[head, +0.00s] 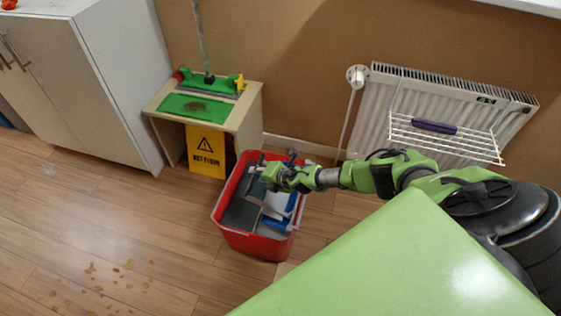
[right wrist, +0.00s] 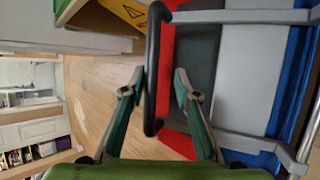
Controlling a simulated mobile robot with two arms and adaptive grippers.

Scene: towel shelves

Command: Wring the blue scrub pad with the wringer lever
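The red bucket (head: 250,241) stands on the floor with a grey wringer (head: 262,205) in it. Blue parts (head: 292,200) show in the wringer, and a blue strip (right wrist: 292,75) runs along it in the right wrist view; I cannot tell which blue is the scrub pad. The wringer lever has a black bar handle (right wrist: 153,55). My left gripper is out of view.
A low table (head: 250,105) with a green mop head (head: 212,86) stands behind the bucket, a yellow sign (head: 206,150) below it. A white cabinet (head: 115,60) is left, a radiator (head: 440,90) with a rack right. Brown spots (head: 128,264) mark the open floor.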

